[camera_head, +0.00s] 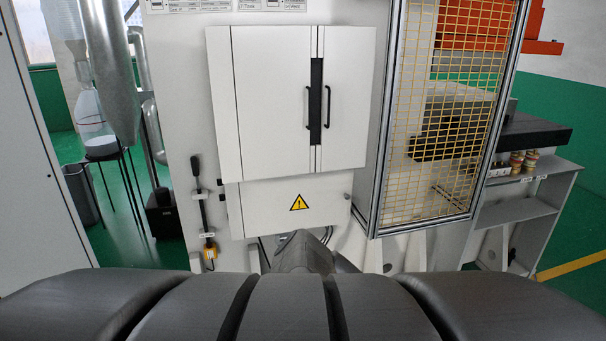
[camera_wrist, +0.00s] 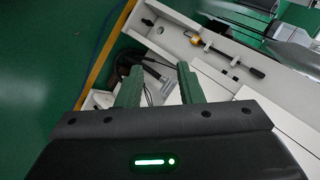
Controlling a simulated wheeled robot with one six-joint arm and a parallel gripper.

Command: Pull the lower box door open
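The lower box door (camera_head: 325,198) is a white panel with a yellow warning triangle, below the larger upper cabinet in the head view. It looks shut, and I see no handle on its front. My gripper (camera_wrist: 159,88) shows in the wrist view as two green fingers, spread apart with nothing held between them. Dark cables and white panels lie beyond the fingers; I cannot tell which panel is the lower door. In the head view my own arm fills the bottom, and the fingers cannot be made out.
The upper cabinet (camera_head: 272,95) has two white doors with dark upright handles. A yellow mesh guard (camera_head: 443,110) in a metal frame stands to the right. A black rod-like fitting (camera_head: 201,205) is on the wall left of the lower box. A stool (camera_head: 104,155) stands farther left.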

